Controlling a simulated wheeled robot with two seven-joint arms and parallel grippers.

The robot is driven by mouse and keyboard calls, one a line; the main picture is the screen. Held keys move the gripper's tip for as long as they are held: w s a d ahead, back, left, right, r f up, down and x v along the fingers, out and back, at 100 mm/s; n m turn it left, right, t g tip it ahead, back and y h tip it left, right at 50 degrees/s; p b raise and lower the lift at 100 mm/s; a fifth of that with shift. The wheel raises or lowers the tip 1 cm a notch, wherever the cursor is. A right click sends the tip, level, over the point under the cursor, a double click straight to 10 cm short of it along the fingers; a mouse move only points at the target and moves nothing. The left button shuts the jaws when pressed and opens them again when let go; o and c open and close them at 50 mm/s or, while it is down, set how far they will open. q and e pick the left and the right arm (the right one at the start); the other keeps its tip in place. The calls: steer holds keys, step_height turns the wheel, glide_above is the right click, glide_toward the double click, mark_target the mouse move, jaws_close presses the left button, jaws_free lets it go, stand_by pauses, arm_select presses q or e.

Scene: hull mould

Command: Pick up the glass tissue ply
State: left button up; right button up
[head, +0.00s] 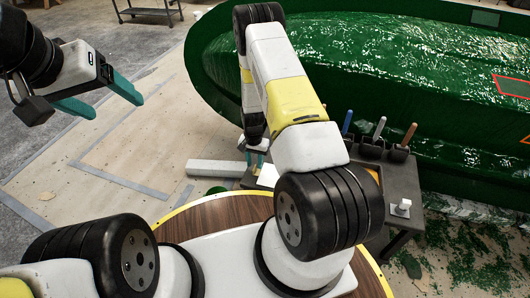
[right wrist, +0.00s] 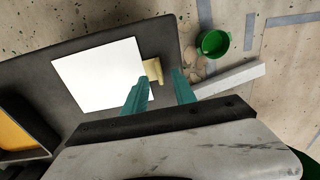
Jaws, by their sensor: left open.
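The glass tissue ply (right wrist: 98,76) looks like a flat white sheet lying on the dark table in the right wrist view. A white corner of it (head: 267,176) shows in the head view, mostly behind my right arm. My right gripper (right wrist: 160,77) is open above the sheet's right edge, its teal fingers apart. It also shows in the head view (head: 255,158). A small tan block (right wrist: 153,72) lies at the sheet's right edge, seen between the fingers; whether they touch it I cannot tell. My left gripper (head: 117,107) is open and empty over the floor.
The green hull mould (head: 340,45) stands behind the dark table (head: 405,182). A tray with orange contents (right wrist: 12,156) is at left. A green cup (right wrist: 225,50) and pale beam (right wrist: 235,78) lie beyond the table edge.

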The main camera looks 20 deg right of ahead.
step_height(320, 180, down, 2)
steer(key=shift+f, duration=0.1)
jaws_close()
stand_by(0.4)
